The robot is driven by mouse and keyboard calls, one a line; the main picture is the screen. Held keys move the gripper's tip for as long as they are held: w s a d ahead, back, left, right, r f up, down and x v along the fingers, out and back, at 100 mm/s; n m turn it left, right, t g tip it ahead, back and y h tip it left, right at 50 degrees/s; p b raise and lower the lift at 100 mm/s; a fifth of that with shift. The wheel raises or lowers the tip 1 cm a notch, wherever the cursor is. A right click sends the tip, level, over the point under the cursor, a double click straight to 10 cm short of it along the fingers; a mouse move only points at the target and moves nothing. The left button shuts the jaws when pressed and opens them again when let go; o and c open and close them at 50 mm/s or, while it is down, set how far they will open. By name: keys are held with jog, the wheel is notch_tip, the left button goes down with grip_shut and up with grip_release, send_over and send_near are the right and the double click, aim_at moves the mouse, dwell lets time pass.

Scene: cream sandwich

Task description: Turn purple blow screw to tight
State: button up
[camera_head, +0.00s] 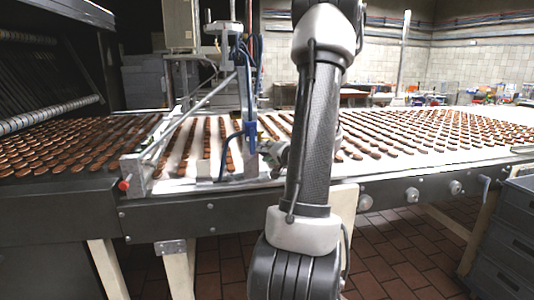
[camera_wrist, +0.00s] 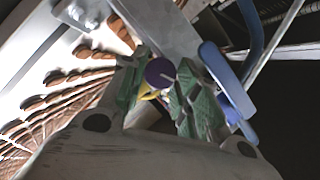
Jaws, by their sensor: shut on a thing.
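The purple screw (camera_wrist: 160,72) shows as a round purple knob in the wrist view, between the green-padded fingertips of my gripper (camera_wrist: 158,86). The fingers are shut on it from both sides. A small yellow part (camera_wrist: 150,95) shows just below the knob. In the head view my gripper (camera_head: 262,146) is beside the blue-and-grey upright fixture (camera_head: 249,128) over the conveyor, partly behind my arm. I cannot make out the purple screw there. How far the screw is turned cannot be told.
A conveyor (camera_head: 195,150) carries rows of brown round cookies on both sides. A slanted metal bar with a red-ended knob (camera_head: 123,185) stands left of the fixture. In the wrist view a blue bracket (camera_wrist: 228,90) and metal plate are close to the fingers.

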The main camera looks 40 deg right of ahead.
jog(key=shift+f, duration=0.1)
jog(key=shift+w+a+f+m+t+h, duration=0.2)
jog(key=shift+m+t+h, duration=0.8)
jog(key=shift+m, duration=3.1)
jog(key=shift+s+f+m+t+h, duration=0.2)
jog(key=shift+m+t+h, duration=0.8)
jog(key=shift+m, duration=3.1)
jog(key=shift+w+a+f+m+t+h, duration=0.25)
jog(key=shift+m+h, duration=1.25)
jog(key=shift+m, duration=2.6)
jog(key=shift+s+d, duration=0.1)
jog(key=shift+d, duration=0.1)
jog(key=o, duration=0.8)
jog(key=shift+c, duration=0.2)
